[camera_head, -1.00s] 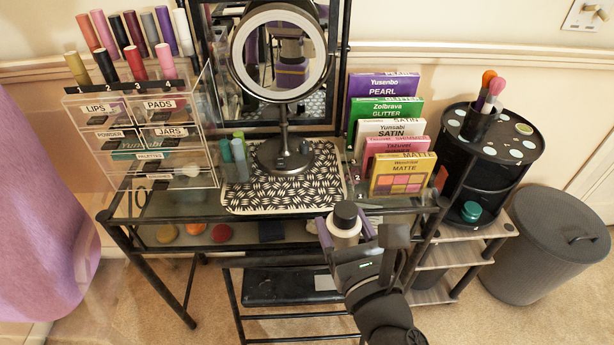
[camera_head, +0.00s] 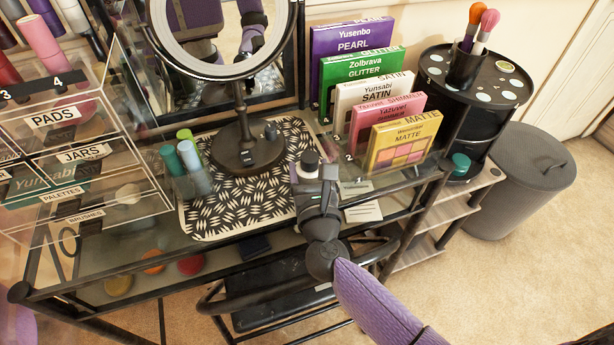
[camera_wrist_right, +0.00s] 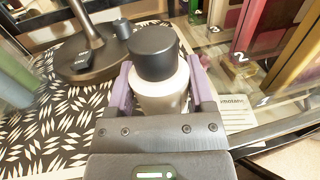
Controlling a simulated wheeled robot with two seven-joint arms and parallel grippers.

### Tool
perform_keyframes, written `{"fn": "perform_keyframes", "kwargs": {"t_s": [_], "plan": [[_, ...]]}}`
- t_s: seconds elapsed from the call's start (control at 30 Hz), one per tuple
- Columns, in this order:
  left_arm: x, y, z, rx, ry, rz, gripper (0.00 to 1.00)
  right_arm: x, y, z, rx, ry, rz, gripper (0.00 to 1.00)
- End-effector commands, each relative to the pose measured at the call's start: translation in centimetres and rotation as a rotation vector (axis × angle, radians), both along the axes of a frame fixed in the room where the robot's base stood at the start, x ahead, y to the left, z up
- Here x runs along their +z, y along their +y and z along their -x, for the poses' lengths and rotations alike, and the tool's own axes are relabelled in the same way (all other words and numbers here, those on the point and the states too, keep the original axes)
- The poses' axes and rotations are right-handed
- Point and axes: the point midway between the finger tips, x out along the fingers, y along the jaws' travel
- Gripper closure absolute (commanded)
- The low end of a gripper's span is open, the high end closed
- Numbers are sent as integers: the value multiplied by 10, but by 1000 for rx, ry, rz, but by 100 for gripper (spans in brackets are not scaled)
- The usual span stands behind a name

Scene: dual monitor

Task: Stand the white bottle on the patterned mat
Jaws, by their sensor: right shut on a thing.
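The white bottle (camera_wrist_right: 160,95) with a black cap stands upright between the purple fingers of my right gripper (camera_wrist_right: 160,92) in the right wrist view. The fingers are shut on it. In the head view the right gripper (camera_head: 308,172) and the bottle's black cap (camera_head: 310,158) are over the right part of the patterned mat (camera_head: 225,215), near its right edge. The mat is black and white and lies on the glass tabletop. The bottle's base is hidden by the gripper, so I cannot tell whether it touches the mat. My left gripper is not in view.
Upright palettes (camera_head: 400,145) stand to the right, a clear drawer organizer (camera_head: 85,150) to the left. The mat's front middle is clear.

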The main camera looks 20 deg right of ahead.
Motion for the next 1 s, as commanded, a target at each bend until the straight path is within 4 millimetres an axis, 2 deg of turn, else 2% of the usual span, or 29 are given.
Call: {"fn": "perform_keyframes", "kwargs": {"t_s": [0.23, 0.27, 0.3, 0.4, 0.7, 0.83, 1.0], "plan": [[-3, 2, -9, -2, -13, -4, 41, -2, 0, 0, -1, 1, 0, 100], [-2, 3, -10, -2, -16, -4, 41, -1, 0, 0, -1, 1, 0, 26], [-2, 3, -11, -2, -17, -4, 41, -1, 0, 0, -1, 1, 0, 17], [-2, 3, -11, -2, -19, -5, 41, 0, 0, 0, 0, 1, 0, 0], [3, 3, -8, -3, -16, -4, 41, 4, 1, 3, 1, 1, 1, 0], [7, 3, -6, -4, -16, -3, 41, 3, 5, 28, 1, 3, 1, 0], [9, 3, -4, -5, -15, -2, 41, 2, 12, 75, 0, 5, 0, 0]]}}
